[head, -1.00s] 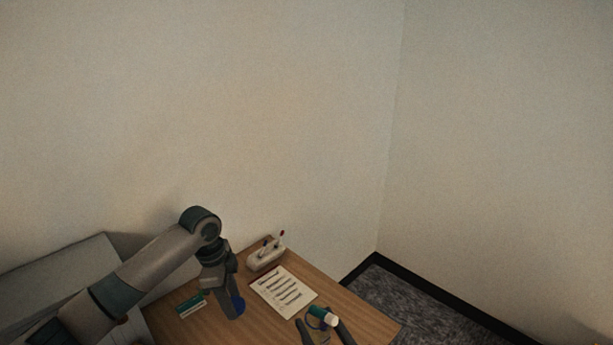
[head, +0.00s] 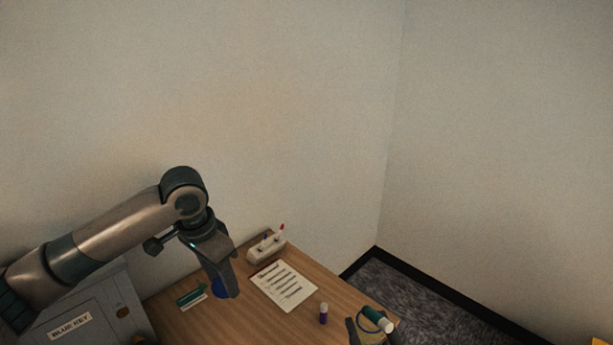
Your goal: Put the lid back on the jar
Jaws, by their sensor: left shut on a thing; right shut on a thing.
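My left gripper (head: 226,289), at the left part of the desk, is shut on a blue round piece (head: 216,288) that looks like the lid; the fingers hide part of it. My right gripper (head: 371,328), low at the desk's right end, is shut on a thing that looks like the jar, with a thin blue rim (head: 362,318). A dark green cylinder with a white end (head: 377,319) shows at that rim; I cannot tell if it is inside or in front. The lid and jar are well apart.
A printed sheet (head: 284,286) lies mid-desk, with a small purple bottle (head: 323,314) right of it. A pale holder with pens (head: 266,248) stands at the back edge. A green-and-white card (head: 191,296) lies at left, near a grey box labelled BLUE KEY (head: 97,304).

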